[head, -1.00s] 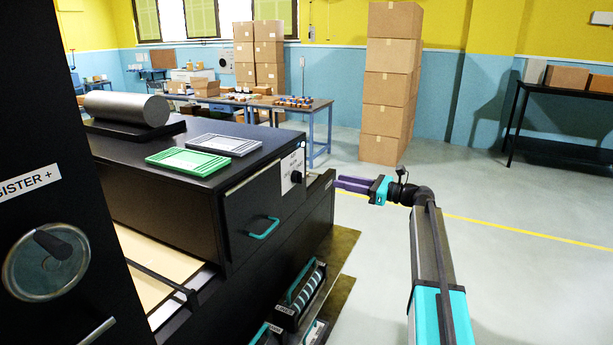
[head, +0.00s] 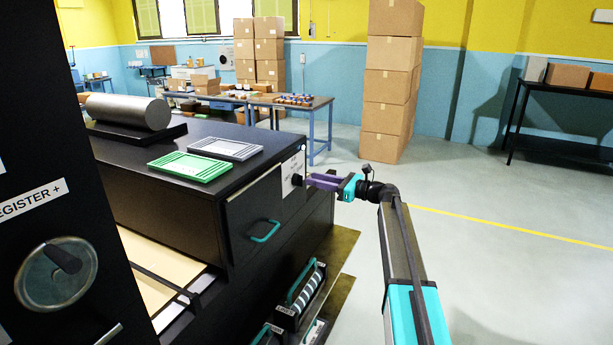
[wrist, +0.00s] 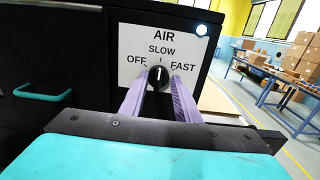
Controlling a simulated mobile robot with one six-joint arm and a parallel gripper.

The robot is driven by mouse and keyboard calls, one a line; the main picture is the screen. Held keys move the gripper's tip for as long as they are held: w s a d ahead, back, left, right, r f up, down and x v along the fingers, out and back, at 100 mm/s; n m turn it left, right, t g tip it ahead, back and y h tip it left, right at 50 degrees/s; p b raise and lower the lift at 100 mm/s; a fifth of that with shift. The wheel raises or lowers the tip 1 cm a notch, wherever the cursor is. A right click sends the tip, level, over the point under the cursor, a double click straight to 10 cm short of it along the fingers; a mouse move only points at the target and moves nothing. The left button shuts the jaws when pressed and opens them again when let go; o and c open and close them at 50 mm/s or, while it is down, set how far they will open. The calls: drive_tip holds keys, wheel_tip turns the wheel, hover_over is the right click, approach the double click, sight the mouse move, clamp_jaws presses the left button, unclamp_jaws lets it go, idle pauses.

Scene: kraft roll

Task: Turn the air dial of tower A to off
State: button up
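The air dial (wrist: 158,76) is a small black knob on a white plate (wrist: 140,48) marked AIR, with OFF at left, SLOW at top and FAST at right. Its white mark points roughly up, toward SLOW. In the head view the dial (head: 297,180) shows small on the front of the black tower. My gripper (wrist: 159,82) has its purple fingers open, one on each side of the dial, with a narrow gap seeming to show on both sides. In the head view my gripper (head: 309,180) reaches the dial from the right.
A teal handle (head: 265,231) sits on the tower front, left of the plate. Green (head: 188,166) and grey (head: 226,147) trays and a metal roll (head: 128,111) are on top. A round lamp (wrist: 202,29) glows by the plate's upper right corner. The floor at right is clear.

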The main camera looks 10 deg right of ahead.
sight(299, 180)
drive_tip(key=shift+p+x, duration=0.4)
drive_tip(key=shift+x, duration=1.45)
clamp_jaws()
